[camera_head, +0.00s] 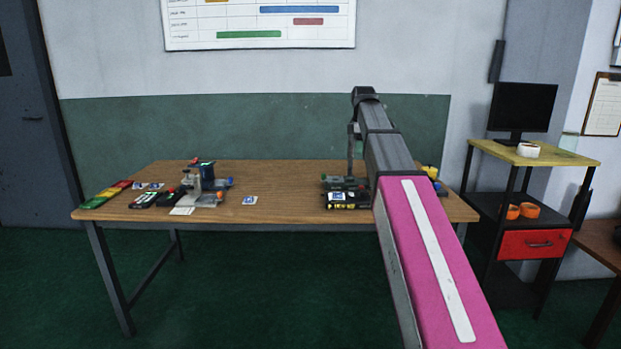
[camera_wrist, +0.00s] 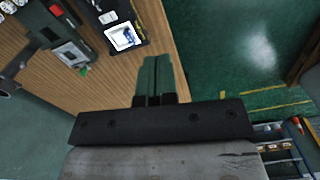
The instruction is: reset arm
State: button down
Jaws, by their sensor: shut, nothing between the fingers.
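My arm reaches out in the head view over the right part of the wooden table (camera_head: 270,178). My gripper (camera_wrist: 157,60) shows in the wrist view with its two dark green fingers side by side, shut and with nothing held. It is above the table's edge, with the green floor to its right. A black device with a white and blue label (camera_wrist: 123,37) lies on the table just up and left of the fingertips, apart from them. In the head view the gripper's fingers are too small and partly hidden to make out.
A stack of black devices (camera_head: 347,200) sits on the table by my arm. A device on a grey stand (camera_head: 205,185) and green, yellow and red blocks (camera_head: 107,194) stand at the left. A shelf cart (camera_head: 535,152) with a monitor (camera_head: 522,107) is at right. The table's middle is mostly clear.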

jog(key=s+f+m, duration=0.4)
jog(key=s+f, duration=0.1)
jog(key=f, duration=0.9)
jog(key=s+f+m, duration=0.4)
jog(key=f, duration=1)
jog(key=s+d+f+m, duration=0.1)
jog(key=s+f+m, duration=0.7)
jog(key=s+f, duration=0.8)
notch_tip(320, 180, down, 3)
jog(key=shift+s+d+r, duration=0.1)
jog(key=shift+s+d, duration=0.1)
jog(key=shift+s, duration=0.15)
